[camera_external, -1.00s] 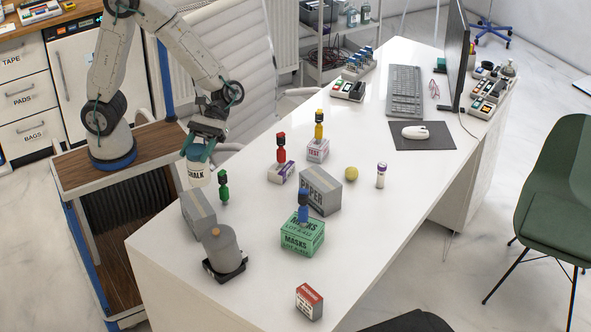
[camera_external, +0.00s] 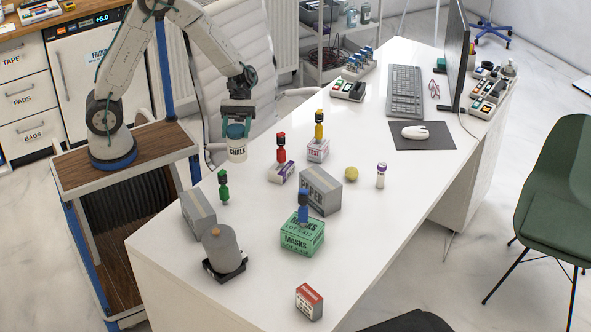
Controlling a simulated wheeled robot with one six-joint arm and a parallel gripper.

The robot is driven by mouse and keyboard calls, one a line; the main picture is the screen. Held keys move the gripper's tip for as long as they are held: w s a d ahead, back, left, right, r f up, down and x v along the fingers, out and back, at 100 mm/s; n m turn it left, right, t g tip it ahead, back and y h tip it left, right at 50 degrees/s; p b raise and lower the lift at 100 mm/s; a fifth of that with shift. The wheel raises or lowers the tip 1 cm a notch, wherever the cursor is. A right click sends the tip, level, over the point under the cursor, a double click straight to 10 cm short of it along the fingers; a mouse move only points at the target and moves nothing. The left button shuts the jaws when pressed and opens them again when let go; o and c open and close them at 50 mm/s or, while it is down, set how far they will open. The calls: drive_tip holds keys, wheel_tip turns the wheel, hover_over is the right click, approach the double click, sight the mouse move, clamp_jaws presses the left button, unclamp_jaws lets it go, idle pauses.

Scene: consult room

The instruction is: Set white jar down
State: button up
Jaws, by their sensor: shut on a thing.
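The white jar (camera_external: 237,152) has a dark blue lid and a CHALK label. My gripper (camera_external: 236,128) is shut on the jar at its lid and points down. The jar hangs upright at the far left edge of the white desk (camera_external: 170,245). I cannot tell from this view how high its base is above the desk. The red figure (camera_external: 281,148) is to the right of the jar, and the green figure (camera_external: 223,187) is below it in the picture.
Near the jar are a purple-and-white box (camera_external: 281,173), a TEST box (camera_external: 318,150) and a grey PAPER box (camera_external: 320,190). A grey box (camera_external: 198,212), grey canister (camera_external: 222,250) and green MASKS box (camera_external: 302,236) stand nearer. The front right desktop is mostly clear.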

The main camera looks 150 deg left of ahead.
sight(236, 161)
drive_tip(key=shift+f, duration=4.4)
drive_tip(key=shift+f, duration=0.1)
drive_tip(key=o, duration=1.3)
drive_tip(key=shift+c, duration=0.2)
